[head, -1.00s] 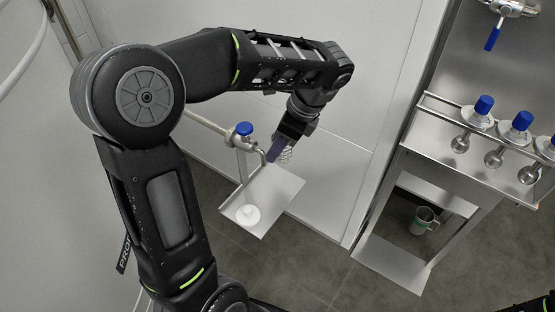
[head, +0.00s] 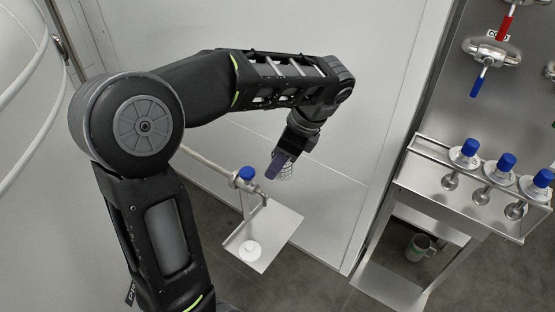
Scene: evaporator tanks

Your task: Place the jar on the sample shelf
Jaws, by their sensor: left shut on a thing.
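My left gripper (head: 279,165) is shut, with its bluish fingers on a clear, ridged jar (head: 287,171). The fingers and wrist partly hide the jar. In the head view they are just above and right of the pipe spout. A small metal shelf (head: 283,232) is lower in the picture, below the blue-handled valve (head: 246,174); I take it for the sample shelf. A white round lid-like piece (head: 250,249) lies on its near left part. The jar is apart from the shelf. My right gripper is not in view.
A pale wall panel (head: 330,205) is behind my gripper. The small shelf's right half is bare.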

